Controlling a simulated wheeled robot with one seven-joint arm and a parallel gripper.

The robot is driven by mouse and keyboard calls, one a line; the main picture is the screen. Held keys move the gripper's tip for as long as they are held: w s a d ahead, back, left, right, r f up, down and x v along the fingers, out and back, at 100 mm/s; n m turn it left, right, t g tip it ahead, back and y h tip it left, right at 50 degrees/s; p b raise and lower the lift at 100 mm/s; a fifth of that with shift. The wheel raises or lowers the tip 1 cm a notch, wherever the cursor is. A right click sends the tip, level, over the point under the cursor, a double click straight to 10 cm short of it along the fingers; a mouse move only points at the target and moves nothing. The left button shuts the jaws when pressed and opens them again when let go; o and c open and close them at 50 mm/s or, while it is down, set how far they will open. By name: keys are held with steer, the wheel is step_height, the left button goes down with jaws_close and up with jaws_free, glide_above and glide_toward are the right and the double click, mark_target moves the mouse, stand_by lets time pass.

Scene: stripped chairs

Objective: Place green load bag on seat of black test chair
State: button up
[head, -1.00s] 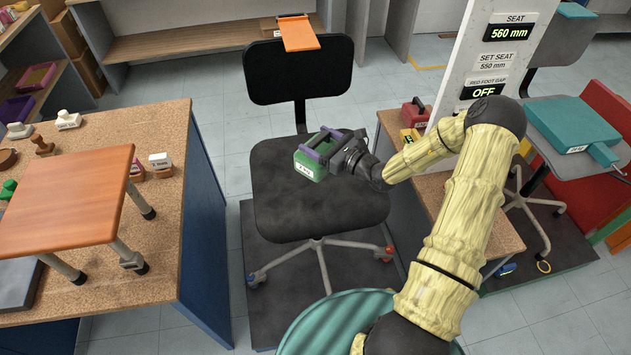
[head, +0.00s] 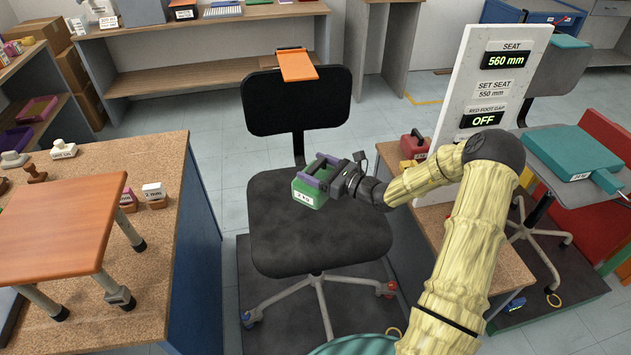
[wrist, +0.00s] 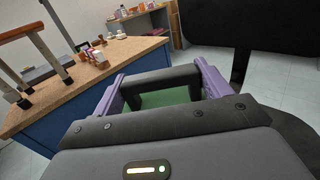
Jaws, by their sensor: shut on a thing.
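The green load bag (head: 309,194) has a white label and a dark handle. My gripper (head: 322,170), with purple fingers, is shut on the bag's handle. In the head view the bag appears over the seat of the black test chair (head: 290,239); I cannot tell whether it touches the seat. In the wrist view the dark handle (wrist: 168,80) lies between the purple fingers, with a strip of green bag (wrist: 165,97) below it. The chair's backrest (wrist: 255,22) shows at the upper right there. Most of the bag is hidden in that view.
An orange flap (head: 297,65) hangs on the backrest. Most of the black seat is clear.

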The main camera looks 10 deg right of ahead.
steer(key=shift+w+f+b, duration=0.1)
steer(key=shift+f+b, duration=0.2)
steer(key=shift+f, duration=1.85)
steer(key=shift+f+b, duration=0.3)
steer(key=shift+f, duration=1.6)
steer(key=shift+f, duration=0.1)
steer(key=o, duration=2)
steer(key=shift+f, duration=0.2)
steer(key=shift+o, duration=0.2)
steer(key=shift+r, duration=0.15)
steer(key=v, duration=1.2)
steer(key=shift+p, duration=0.35)
steer(key=shift+a, duration=0.1)
